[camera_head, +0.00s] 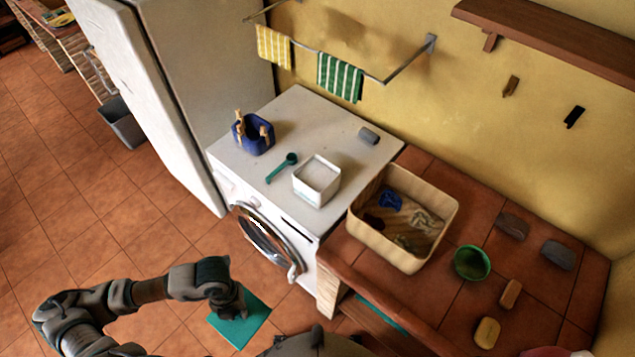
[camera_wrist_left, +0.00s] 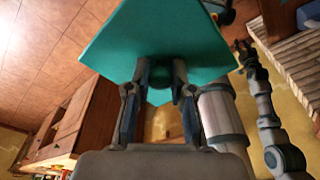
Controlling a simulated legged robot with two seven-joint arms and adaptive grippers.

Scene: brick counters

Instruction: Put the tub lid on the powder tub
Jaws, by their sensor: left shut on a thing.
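The powder tub (camera_head: 316,180) is a white, square, open-topped tub with pale powder inside, standing upright on the white washing machine's top. The tub lid (camera_head: 241,318) is a flat teal square, held by my left gripper (camera_head: 232,303) over the floor in front of the machine, well apart from the tub. In the left wrist view the lid (camera_wrist_left: 155,40) spreads beyond the fingertips, and my left gripper (camera_wrist_left: 160,85) is shut on its underside or knob. My right arm shows there too, with its gripper (camera_wrist_left: 243,52) small and its fingers unclear.
A teal scoop (camera_head: 282,167) lies left of the tub. A blue peg basket (camera_head: 253,134) and a grey block (camera_head: 369,135) stand farther back. A beige bin (camera_head: 362,229) with cloths sits on the tiled counter at right. A green bowl (camera_head: 471,262) and several soap bars lie beyond.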

